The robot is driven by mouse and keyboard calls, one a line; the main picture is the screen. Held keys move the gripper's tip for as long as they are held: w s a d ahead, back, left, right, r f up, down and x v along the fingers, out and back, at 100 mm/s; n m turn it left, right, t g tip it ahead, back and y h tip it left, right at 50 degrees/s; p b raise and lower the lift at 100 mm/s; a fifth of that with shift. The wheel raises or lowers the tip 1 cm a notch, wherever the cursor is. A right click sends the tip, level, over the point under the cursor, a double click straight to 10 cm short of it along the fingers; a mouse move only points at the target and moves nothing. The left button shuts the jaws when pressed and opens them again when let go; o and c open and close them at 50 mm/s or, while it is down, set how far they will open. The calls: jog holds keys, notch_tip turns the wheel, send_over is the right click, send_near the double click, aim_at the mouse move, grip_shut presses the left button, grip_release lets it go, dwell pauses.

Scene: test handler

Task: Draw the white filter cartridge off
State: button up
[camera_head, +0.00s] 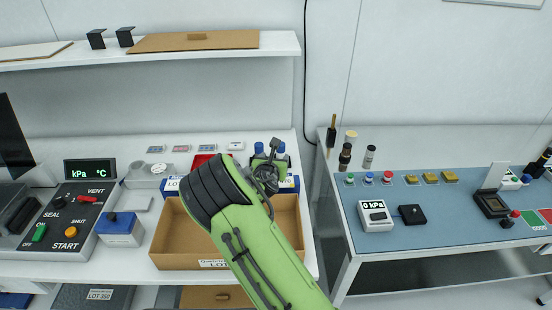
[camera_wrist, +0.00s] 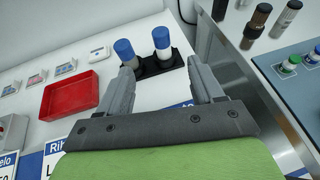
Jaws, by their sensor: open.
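The left cylinder (camera_wrist: 127,55) and right cylinder (camera_wrist: 162,44) stand in a black holder (camera_wrist: 177,62). The head view shows their blue caps, left (camera_head: 258,147) and right (camera_head: 281,147), partly behind my wrist.
A cardboard bin (camera_head: 180,252) lies below my arm. A red tray (camera_wrist: 68,95) is left of the holder. A control box (camera_head: 68,220) stands at left. A gap separates the white bench from the blue-topped bench (camera_head: 440,220).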

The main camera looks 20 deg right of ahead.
aim_at(281, 153)
jog(key=b+x, duration=0.1)
jog(key=x, duration=1.3)
jog(key=shift+w+d+f, duration=0.2)
jog(key=shift+w, duration=0.1)
jog(key=shift+c, duration=0.4)
jog(key=c, duration=1.1)
jog(key=shift+o, duration=0.2)
jog(key=shift+r, duration=0.1)
jog(key=shift+r+p, duration=0.5)
jog(key=shift+r, duration=0.05)
jog(key=shift+r+p, duration=0.85)
jog(key=shift+r, duration=0.45)
